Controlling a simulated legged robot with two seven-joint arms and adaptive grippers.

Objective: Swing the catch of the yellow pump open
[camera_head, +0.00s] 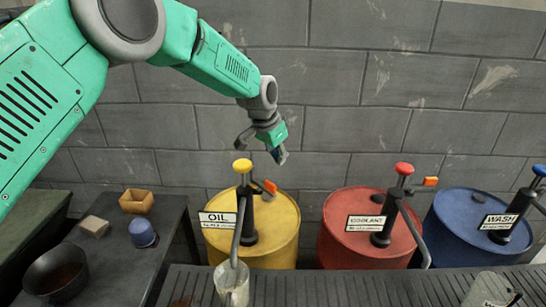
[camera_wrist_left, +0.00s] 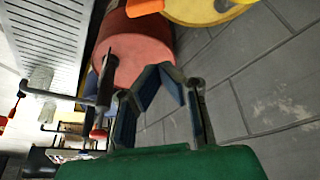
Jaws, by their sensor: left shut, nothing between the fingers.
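The yellow pump (camera_head: 243,195) stands upright on the yellow drum (camera_head: 275,231) labelled OIL. It has a yellow knob on top, and its orange catch (camera_head: 266,187) sticks out to the right near its head. My left gripper (camera_head: 280,156) is shut and empty, above and slightly right of the catch and apart from it. In the left wrist view its blue-padded fingers (camera_wrist_left: 160,75) show in front of the red drum (camera_wrist_left: 140,50). The yellow drum (camera_wrist_left: 205,10) is partly cut off at the top there. An orange piece (camera_wrist_left: 146,7) shows at the top edge. My right gripper is not in view.
A red COOLANT drum (camera_head: 350,240) and a blue WASH drum (camera_head: 460,222) with pumps stand to the right. A metal jug (camera_head: 232,287) is under the yellow pump's spout. A dark bench (camera_head: 115,275) holds a bowl, a blue-topped can and small boxes. A brick wall is behind.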

